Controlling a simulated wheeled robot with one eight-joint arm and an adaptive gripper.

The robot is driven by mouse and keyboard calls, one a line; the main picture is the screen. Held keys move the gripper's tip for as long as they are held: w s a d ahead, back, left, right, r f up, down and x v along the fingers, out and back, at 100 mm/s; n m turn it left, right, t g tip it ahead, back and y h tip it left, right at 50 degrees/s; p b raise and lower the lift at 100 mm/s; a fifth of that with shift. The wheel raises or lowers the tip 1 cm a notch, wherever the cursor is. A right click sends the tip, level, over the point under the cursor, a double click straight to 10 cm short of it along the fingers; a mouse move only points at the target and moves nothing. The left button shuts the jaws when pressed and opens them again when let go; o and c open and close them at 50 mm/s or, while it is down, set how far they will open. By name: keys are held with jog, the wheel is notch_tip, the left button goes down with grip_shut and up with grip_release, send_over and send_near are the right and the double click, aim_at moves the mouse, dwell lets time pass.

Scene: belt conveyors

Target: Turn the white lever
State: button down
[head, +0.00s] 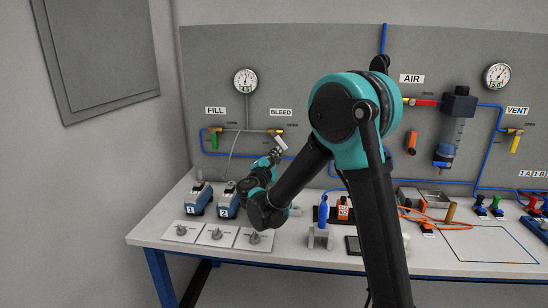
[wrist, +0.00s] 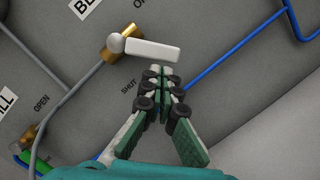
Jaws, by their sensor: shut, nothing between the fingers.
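The white lever (wrist: 152,50) is a short bar on the brass BLEED valve (wrist: 119,42) on the grey panel. In the wrist view it points right from the valve, between a word starting "O" and the word SHUT. In the head view the lever (head: 281,143) slants down and right below the BLEED label. My gripper (wrist: 160,72) is shut and empty, its tips just below the lever's free end in the wrist view. I cannot tell if they touch it. In the head view my gripper (head: 276,155) is small and close to the lever.
A green lever (head: 214,140) on the FILL valve is to the left. Blue tubing (wrist: 232,50) runs along the panel right of my gripper.

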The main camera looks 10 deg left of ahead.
jog(key=shift+d+r+n, duration=0.1)
jog(key=shift+d+n, duration=0.35)
jog(key=shift+n, duration=0.45)
jog(key=d+r+n+y, duration=0.1)
jog(key=n, duration=0.2)
jog(key=d+r+n+t+y, duration=0.1)
jog(key=n, duration=0.2)
jog(key=d+r+n+y, duration=0.1)
jog(key=n, duration=0.2)
jog(key=shift+d+n+t, duration=0.3)
jog(key=shift+d, duration=0.05)
jog(key=shift+r, duration=0.15)
dwell(0.5)
jog(key=shift+s+d, duration=0.1)
